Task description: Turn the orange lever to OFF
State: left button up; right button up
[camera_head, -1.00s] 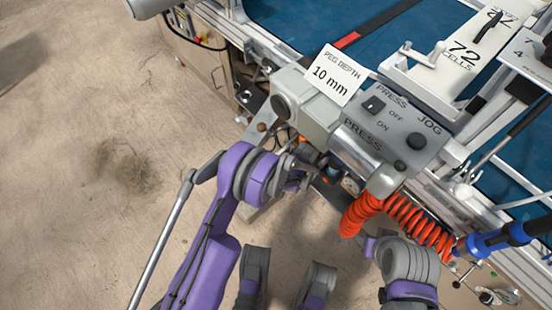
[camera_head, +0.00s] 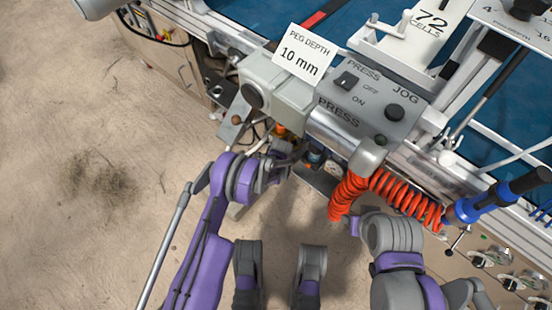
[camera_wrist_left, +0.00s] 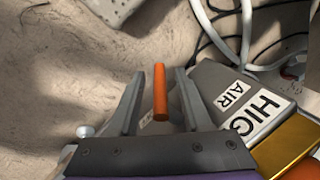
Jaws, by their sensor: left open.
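The orange lever (camera_wrist_left: 160,92) stands out in the left wrist view, between the two fingers of my left gripper (camera_wrist_left: 159,74). The fingers are open, one on each side of it, with a visible gap to each.
A grey press box (camera_head: 365,105) with switches and a PEG DEPTH sign (camera_head: 303,53) stands above my left gripper. A coiled orange hose (camera_head: 405,198) hangs near my right arm. A grey block with an AIR label (camera_wrist_left: 232,95) is right of the lever. Open floor lies left.

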pick_arm(q)
grip_shut()
dwell(0.3)
jog(key=h, duration=0.1)
jog(key=g, duration=0.1)
jog(key=g+h, duration=0.1)
jog(key=shift+s+d+f+h, duration=0.15)
jog(key=shift+s+d+h, duration=0.1)
jog(key=shift+h, duration=0.05)
jog(key=shift+s+d+g+h, duration=0.15)
jog(key=shift+d+g+h, duration=0.2)
jog(key=shift+h, duration=0.25)
grip_release()
jog(key=shift+a, duration=0.1)
